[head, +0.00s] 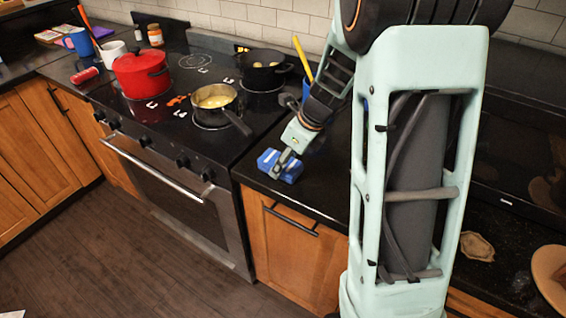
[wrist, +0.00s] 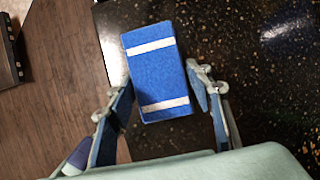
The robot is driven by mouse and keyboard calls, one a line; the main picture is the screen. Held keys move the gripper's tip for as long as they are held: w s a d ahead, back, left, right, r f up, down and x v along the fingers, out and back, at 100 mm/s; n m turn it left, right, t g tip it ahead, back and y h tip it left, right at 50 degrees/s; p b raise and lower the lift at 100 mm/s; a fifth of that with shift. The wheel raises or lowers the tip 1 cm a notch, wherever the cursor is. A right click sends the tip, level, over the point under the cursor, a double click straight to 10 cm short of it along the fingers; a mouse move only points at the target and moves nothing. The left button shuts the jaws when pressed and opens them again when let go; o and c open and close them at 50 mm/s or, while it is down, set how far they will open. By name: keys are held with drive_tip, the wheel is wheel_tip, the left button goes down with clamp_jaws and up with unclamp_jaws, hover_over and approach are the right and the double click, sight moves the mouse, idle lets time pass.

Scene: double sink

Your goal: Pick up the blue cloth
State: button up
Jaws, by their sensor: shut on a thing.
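The blue cloth (head: 267,160) is a folded block with two white stripes, at the front edge of the black counter just right of the stove. In the wrist view the cloth (wrist: 157,75) lies lengthwise between the fingers. My gripper (head: 283,163) comes down on it from above, and in the wrist view my gripper (wrist: 163,98) has one finger on each side of the cloth's near end. It is shut on the cloth. I cannot tell whether the cloth rests on the counter or is slightly above it.
The stove (head: 180,170) holds a red pot (head: 142,73), a saucepan (head: 215,103) with its handle toward the counter, and a black pot (head: 264,70). A blue cup (head: 306,88) stands behind my gripper. The wooden floor (wrist: 60,70) drops away left of the cloth.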

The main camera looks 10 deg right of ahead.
drive_tip(key=shift+r+p, duration=0.75)
drive_tip(key=shift+r, duration=0.1)
drive_tip(key=s+r+p, duration=1.1)
drive_tip(key=s, duration=0.3)
drive_tip(key=shift+r, duration=0.15)
drive_tip(key=shift+a, duration=0.1)
drive_tip(key=o, duration=0.4)
drive_tip(key=shift+c, duration=1.3)
